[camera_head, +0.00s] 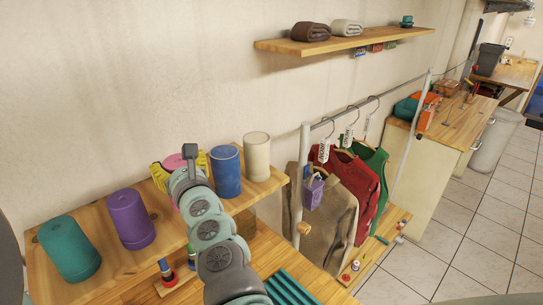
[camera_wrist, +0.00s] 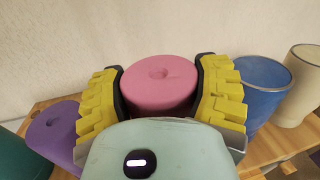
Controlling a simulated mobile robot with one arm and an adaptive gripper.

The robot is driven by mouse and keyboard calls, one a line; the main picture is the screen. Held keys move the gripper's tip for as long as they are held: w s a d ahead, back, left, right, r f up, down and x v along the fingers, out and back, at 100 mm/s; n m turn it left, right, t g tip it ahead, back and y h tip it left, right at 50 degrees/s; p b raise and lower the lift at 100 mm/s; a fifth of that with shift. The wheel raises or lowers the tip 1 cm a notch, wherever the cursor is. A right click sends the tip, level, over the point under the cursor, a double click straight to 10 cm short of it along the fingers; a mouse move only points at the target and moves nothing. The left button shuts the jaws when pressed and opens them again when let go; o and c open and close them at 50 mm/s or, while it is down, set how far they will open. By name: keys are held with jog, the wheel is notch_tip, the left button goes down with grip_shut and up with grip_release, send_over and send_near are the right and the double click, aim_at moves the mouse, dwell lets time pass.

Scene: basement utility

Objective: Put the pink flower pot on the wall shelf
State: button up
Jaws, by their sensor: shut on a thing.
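The pink flower pot (camera_wrist: 160,84) sits between the yellow finger pads of my gripper (camera_wrist: 160,76) in the wrist view, with a pad against each side. My gripper is shut on it. In the head view the pot (camera_head: 174,161) shows only in part behind my arm, near the back of the lower wooden shelf (camera_head: 100,282). Whether its base touches that shelf is hidden. A wooden wall shelf (camera_head: 390,40) is higher up to the right, bearing a brown rolled towel (camera_head: 310,32), a light rolled towel (camera_head: 346,27) and a small teal cup (camera_head: 407,21).
A blue pot (camera_head: 226,172) and a cream pot (camera_head: 257,157) stand close right of my gripper. A purple pot (camera_head: 131,219) and a teal pot (camera_head: 69,249) stand left. A clothes rack (camera_head: 305,170) stands below the wall shelf. The wall shelf has bare room between light towel and cup.

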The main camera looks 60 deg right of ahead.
jog(key=shift+w, duration=0.7)
jog(key=shift+s+d+f+p, duration=0.2)
jog(key=shift+d+p, duration=0.1)
jog(key=shift+p, duration=0.6)
jog(key=shift+f+p, duration=0.45)
jog(key=shift+p, duration=0.2)
jog(key=shift+a+f+p, duration=0.15)
jog(key=shift+f+p, duration=0.05)
jog(key=shift+p, duration=0.15)
jog(key=shift+s+d+f+p, duration=0.1)
jog(key=shift+s+d+p, duration=0.3)
jog(key=shift+p, duration=0.3)
jog(key=shift+s+d+f+g+p, duration=0.1)
jog(key=shift+d+f+g+p, duration=0.3)
jog(key=shift+p, duration=0.6)
jog(key=shift+w+a+f+p, duration=0.25)
jog(key=shift+a+f+p, duration=0.15)
jog(key=shift+p, duration=0.4)
jog(key=shift+w+a+t+p, duration=0.3)
jog(key=shift+a+t, duration=0.05)
jog(key=shift+t, duration=0.05)
jog(key=shift+f, duration=0.15)
